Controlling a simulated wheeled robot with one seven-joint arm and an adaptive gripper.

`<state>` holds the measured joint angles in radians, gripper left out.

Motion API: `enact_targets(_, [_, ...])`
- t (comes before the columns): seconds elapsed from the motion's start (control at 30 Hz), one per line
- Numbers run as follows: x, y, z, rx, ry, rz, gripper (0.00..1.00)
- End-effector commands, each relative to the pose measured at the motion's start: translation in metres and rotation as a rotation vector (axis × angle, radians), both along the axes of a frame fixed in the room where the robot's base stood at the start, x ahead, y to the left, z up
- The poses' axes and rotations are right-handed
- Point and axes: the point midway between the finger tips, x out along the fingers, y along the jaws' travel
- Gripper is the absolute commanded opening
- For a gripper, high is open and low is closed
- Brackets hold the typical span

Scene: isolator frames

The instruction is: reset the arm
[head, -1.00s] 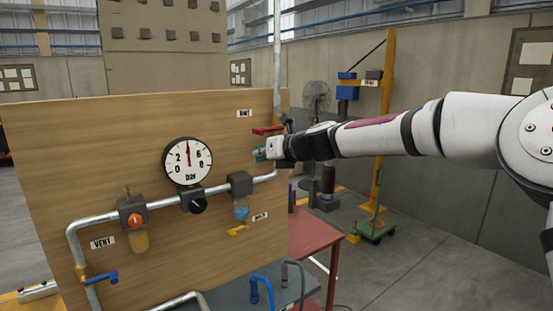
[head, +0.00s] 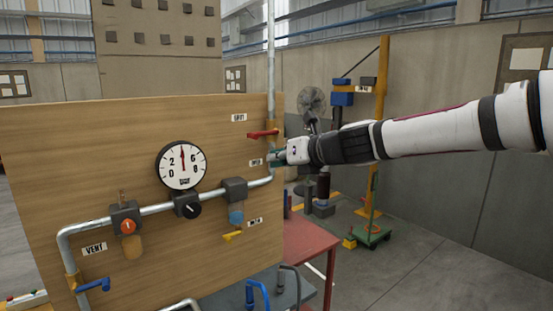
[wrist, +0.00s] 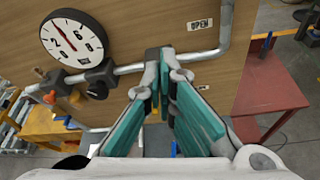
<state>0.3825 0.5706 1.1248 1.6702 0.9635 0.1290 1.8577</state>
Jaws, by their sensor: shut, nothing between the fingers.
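My gripper (head: 277,157) is at the right edge of the wooden panel (head: 60,150) in the head view, just below the red valve handle (head: 262,134) and apart from it as far as I can tell. My white and black arm reaches in from the right. In the wrist view my gripper (wrist: 163,58) shows its teal finger pads drawn together at the tips, with nothing between them. The fingers point toward the panel and hide part of the pipework below the gauge's pipe.
The panel carries a round gauge (head: 181,165), an orange-red knob unit (head: 127,226), a blue handle (head: 93,286) and a yellow handle (head: 233,236). A red table (head: 310,245) stands right of the panel.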

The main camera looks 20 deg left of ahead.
Motion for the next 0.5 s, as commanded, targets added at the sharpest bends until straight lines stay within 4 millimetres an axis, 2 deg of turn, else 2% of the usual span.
enact_targets(0.37, [-0.002, 0.0, -0.001, -0.009, -0.006, 0.005, 0.0])
enact_targets(0.5, [-0.018, 0.0, -0.01, -0.128, -0.102, 0.064, 0.0])
